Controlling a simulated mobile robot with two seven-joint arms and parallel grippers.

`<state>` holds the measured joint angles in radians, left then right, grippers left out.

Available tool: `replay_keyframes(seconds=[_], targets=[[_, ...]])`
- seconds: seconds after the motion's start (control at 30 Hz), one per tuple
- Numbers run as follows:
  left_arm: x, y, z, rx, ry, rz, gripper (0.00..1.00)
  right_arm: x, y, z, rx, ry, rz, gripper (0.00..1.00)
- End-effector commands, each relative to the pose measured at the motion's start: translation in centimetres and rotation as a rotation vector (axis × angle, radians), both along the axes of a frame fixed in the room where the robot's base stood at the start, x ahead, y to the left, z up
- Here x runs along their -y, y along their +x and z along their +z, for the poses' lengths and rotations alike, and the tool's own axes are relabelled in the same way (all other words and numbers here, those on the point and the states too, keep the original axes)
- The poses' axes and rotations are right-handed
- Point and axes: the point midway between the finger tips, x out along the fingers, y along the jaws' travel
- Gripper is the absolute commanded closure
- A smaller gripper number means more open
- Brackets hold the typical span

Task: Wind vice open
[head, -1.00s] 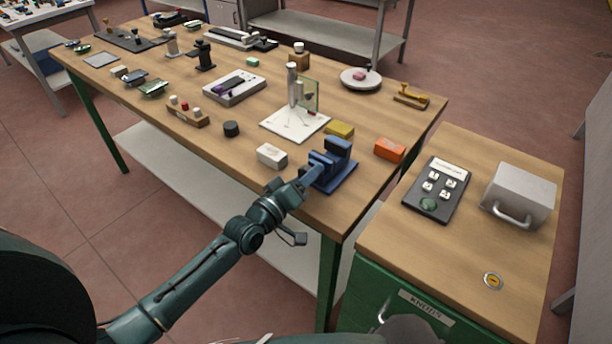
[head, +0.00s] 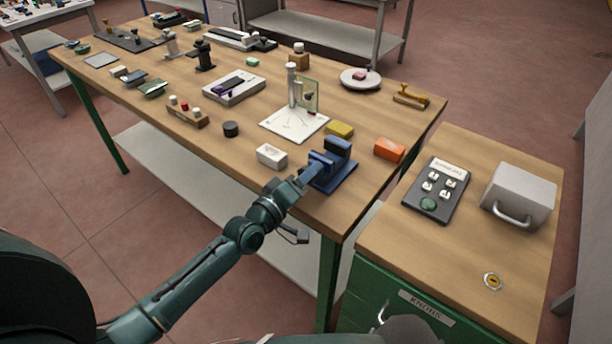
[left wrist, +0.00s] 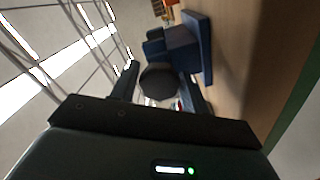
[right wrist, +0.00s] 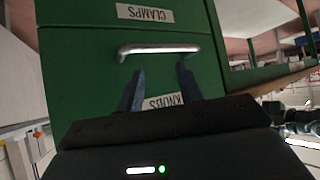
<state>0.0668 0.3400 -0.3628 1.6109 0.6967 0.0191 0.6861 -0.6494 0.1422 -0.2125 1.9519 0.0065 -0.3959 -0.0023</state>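The blue vice (head: 336,172) stands on the front right corner of the long wooden bench. In the left wrist view, the vice body (left wrist: 183,48) lies beyond a dark round knob (left wrist: 158,81), which appears to be the end of its screw. My left gripper (head: 306,178) is at the front left side of the vice. Its fingers (left wrist: 163,88) stand apart on either side of the knob, with a small gap visible at the right finger. My right gripper (right wrist: 160,88) is open and empty before a green drawer front; contact with the drawer handle (right wrist: 158,49) cannot be told.
A white block (head: 271,156), a yellow block (head: 339,130) and an orange block (head: 390,149) lie near the vice. A glass piece on a white base (head: 294,124) stands behind it. A green cabinet at the right carries a button panel (head: 437,190) and a grey box (head: 518,195).

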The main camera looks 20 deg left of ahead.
Motion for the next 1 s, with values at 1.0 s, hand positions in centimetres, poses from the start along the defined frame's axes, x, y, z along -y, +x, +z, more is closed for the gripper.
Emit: replay_keyframes(seconds=[1.0], targets=[[-3.4,-9.3,-0.3,-0.003,0.002,0.000,0.37,-0.1,0.3,-0.3,0.017,0.009,-0.004,0.64]])
